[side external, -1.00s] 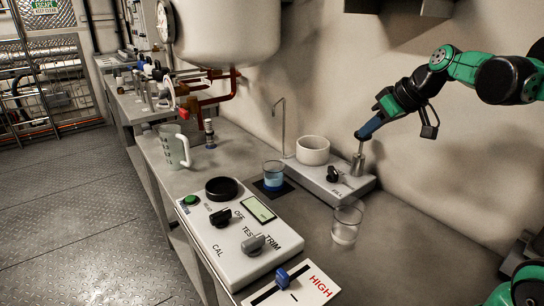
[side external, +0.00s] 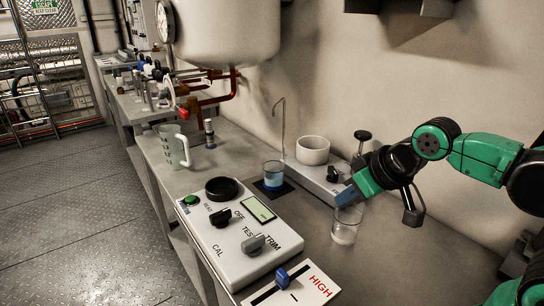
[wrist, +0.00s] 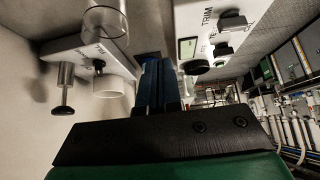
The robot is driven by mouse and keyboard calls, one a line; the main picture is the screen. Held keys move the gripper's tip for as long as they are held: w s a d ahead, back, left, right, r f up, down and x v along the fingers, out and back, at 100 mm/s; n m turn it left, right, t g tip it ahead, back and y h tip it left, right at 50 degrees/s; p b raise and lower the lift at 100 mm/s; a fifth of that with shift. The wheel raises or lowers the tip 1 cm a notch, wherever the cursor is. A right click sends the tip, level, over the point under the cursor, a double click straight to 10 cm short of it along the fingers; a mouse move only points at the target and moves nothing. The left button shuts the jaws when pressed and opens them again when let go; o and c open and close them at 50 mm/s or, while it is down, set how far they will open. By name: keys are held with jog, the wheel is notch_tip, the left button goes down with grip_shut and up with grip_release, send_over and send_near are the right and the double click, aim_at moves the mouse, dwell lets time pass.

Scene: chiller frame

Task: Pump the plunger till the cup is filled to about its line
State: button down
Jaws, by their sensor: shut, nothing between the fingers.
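The plunger (side external: 362,137) has a black knob on a metal stem and stands raised at the back right of the white pump base (side external: 318,176). The wrist view shows the knob (wrist: 63,109) and stem at the left. The cup (side external: 273,174) stands on a dark pad under a thin bent spout (side external: 281,115) and holds blue liquid. I cannot make out its line or judge the level against it. My gripper (side external: 346,196) is shut and empty, in front of and below the plunger knob, apart from it. Its blue fingers (wrist: 158,82) also show in the wrist view.
A clear glass (side external: 345,232) with pale contents stands close below my fingertips. A white bowl (side external: 313,150) and black knob sit on the pump base. The control panel (side external: 235,238) fills the front. A jug (side external: 174,150) stands at the left, and the wall is behind.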

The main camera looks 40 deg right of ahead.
jog(key=shift+d+r, duration=0.1)
jog(key=w+d+r, duration=0.2)
jog(key=d+r, duration=0.2)
jog(key=d, duration=0.3)
jog(key=w+d+r+t, duration=0.1)
jog(key=d+r, duration=0.3)
jog(key=d, duration=0.4)
jog(key=w+d+r, duration=0.2)
jog(key=d+r, duration=0.3)
jog(key=d, duration=0.2)
jog(key=shift+w+d+t, duration=0.2)
jog(key=shift+w+t, duration=0.15)
jog(key=shift+t, duration=0.05)
send_over(366, 135)
notch_tip(366, 135, down, 7)
jog(key=shift+w+f, duration=0.1)
jog(key=shift+f, duration=0.05)
notch_tip(366, 135, down, 3)
jog(key=shift+d+f, duration=0.1)
jog(key=shift+f, duration=0.35)
